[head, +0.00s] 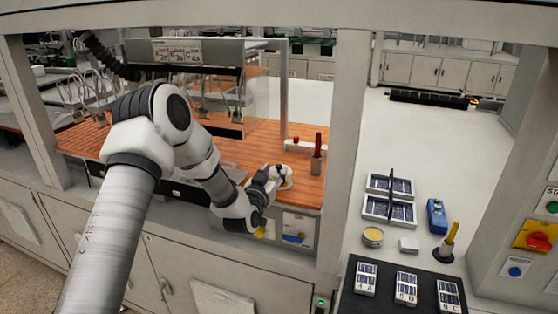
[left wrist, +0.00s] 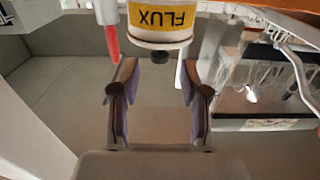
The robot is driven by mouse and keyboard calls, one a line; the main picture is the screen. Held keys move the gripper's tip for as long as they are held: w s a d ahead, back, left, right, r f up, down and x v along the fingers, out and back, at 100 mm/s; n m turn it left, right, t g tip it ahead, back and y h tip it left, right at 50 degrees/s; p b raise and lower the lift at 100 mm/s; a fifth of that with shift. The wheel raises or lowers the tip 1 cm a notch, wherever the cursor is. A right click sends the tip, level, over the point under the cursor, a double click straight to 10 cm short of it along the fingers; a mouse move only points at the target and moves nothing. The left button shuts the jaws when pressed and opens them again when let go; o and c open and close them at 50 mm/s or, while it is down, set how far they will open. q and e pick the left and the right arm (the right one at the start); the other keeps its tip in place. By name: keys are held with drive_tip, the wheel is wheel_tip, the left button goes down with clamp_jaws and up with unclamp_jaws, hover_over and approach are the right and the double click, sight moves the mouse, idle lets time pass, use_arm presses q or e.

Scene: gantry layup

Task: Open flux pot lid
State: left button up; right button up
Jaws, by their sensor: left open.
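The flux pot, white with a yellow FLUX label (left wrist: 163,18), appears upside down at the top of the left wrist view. Its white lid (left wrist: 160,38) has a small black knob (left wrist: 160,57). In the head view the white pot (head: 286,176) stands on the orange-brown bench, partly hidden by my left gripper (head: 268,183). In the left wrist view my left gripper (left wrist: 158,78) is open and empty, its two fingers apart on either side of the knob's line. The lid sits on the pot. Whether the fingertips reach the knob's depth is unclear. My right gripper is not in view.
A gantry post (head: 347,130) rises farther right. Hanging hooks and a clear panel (head: 257,100) are behind. A side table holds trays (head: 388,210) and a blue device (head: 437,215).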

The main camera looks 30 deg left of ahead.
sight(278, 167)
use_arm(q)
drive_tip(key=p+x, duration=0.1)
drive_tip(key=x, duration=0.3)
drive_tip(key=shift+w, duration=0.15)
clamp_jaws()
